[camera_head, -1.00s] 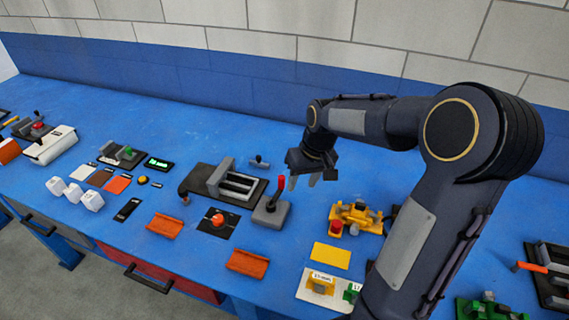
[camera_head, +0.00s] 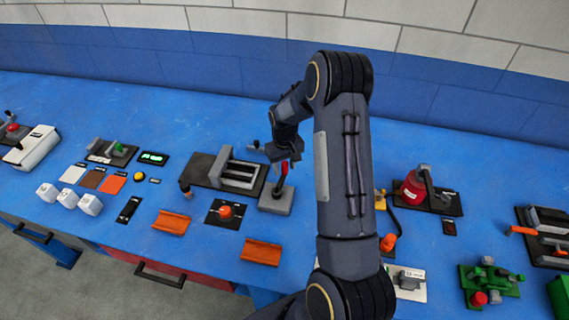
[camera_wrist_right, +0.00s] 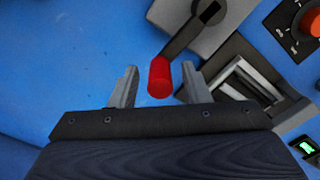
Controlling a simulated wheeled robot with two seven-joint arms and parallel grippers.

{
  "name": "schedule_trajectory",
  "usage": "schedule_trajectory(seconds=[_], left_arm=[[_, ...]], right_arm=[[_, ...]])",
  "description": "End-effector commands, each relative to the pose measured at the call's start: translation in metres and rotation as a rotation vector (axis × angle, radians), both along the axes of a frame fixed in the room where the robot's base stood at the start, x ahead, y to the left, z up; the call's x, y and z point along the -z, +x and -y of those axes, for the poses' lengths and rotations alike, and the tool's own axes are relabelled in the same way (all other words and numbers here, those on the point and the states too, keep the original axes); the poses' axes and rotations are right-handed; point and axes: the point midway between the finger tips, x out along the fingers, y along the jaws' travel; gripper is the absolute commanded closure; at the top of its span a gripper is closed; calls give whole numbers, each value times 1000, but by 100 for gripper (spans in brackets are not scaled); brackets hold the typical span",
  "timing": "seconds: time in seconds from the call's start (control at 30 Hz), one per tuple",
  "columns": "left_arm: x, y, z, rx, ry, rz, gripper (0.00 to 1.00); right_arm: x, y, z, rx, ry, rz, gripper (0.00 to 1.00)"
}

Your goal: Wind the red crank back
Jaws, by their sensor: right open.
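The red crank is a grey block (camera_head: 276,203) on the blue bench with a dark arm and an upright red handle (camera_head: 284,171). In the right wrist view the red handle (camera_wrist_right: 159,77) lies between the two grey fingertips, with a gap on each side. The dark crank arm (camera_wrist_right: 186,37) runs from it to the grey block (camera_wrist_right: 215,30). My right gripper (camera_head: 287,162) is open at the handle, and its fingers are mostly hidden by its wrist in the head view. My left gripper is out of view.
A grey slotted fixture (camera_head: 235,172) stands just left of the crank. A dark panel with an orange knob (camera_head: 226,211) and an orange tray (camera_head: 262,252) are nearer the front. A red bottle-shaped part (camera_head: 411,188) stands to the right. The bench behind the crank is mostly clear.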

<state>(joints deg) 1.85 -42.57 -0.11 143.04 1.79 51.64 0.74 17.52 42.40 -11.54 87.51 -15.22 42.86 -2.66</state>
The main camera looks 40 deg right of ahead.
Motion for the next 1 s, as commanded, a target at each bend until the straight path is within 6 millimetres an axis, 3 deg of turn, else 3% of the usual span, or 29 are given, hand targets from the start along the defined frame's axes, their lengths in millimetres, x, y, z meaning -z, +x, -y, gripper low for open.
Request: schedule_trajectory(seconds=[0.27, 0.6, 1.0], left_arm=[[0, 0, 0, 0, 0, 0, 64], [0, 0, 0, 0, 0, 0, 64], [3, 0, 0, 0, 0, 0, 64]], right_arm=[[3, 0, 0, 0, 0, 0, 57], [2, 0, 0, 0, 0, 0, 100], [3, 2, -3, 18, 0, 0, 100]])
